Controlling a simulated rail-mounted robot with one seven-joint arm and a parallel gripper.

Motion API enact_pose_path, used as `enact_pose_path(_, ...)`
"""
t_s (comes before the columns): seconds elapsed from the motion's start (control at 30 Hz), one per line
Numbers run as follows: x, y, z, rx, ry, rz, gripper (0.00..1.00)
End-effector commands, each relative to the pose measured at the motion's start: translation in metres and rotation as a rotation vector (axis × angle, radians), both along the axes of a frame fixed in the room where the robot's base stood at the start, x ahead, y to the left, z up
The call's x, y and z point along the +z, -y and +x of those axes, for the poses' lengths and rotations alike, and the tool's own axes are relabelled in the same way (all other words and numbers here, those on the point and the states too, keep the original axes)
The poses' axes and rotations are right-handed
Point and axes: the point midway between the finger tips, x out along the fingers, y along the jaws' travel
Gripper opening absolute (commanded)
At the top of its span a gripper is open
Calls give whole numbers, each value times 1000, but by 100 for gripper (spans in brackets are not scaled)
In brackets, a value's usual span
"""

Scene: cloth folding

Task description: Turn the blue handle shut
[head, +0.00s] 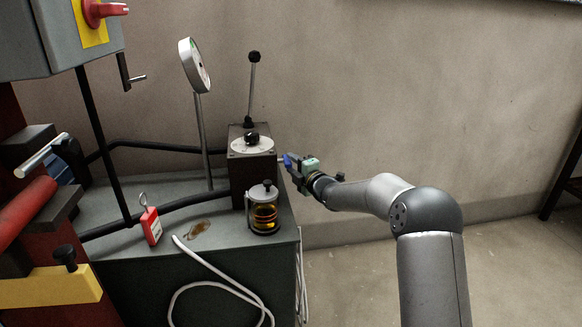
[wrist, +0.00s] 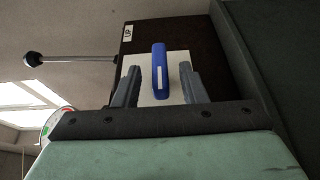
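The blue handle (wrist: 159,72) is on a light plate (wrist: 142,97) on the side of a dark box (head: 240,180). In the wrist view the handle stands between the two grey fingers of my gripper (wrist: 157,85), with a visible gap on each side. My gripper is open around it. In the head view my gripper (head: 291,165) reaches the right side of the box, and a bit of blue (head: 287,159) shows at its tip. Whether the fingers touch the handle lengthwise is not clear.
The box carries a black-knobbed lever (head: 252,85) and a round dial (head: 252,145). An amber jar (head: 264,212), a red tag (head: 151,226) and a white hose (head: 215,284) are on or by the green-grey cabinet (head: 190,272). A gauge (head: 194,65) stands behind. The floor at right is clear.

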Motion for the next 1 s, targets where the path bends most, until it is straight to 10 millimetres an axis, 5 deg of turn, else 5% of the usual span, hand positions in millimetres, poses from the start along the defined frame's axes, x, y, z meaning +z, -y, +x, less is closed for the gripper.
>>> enact_pose_path(0.47,0,-9,12,-1,-1,1,38)
enact_pose_path(0.6,0,-9,12,-1,0,0,0)
enact_pose_path(1.0,5,-9,12,-1,-31,-9,0)
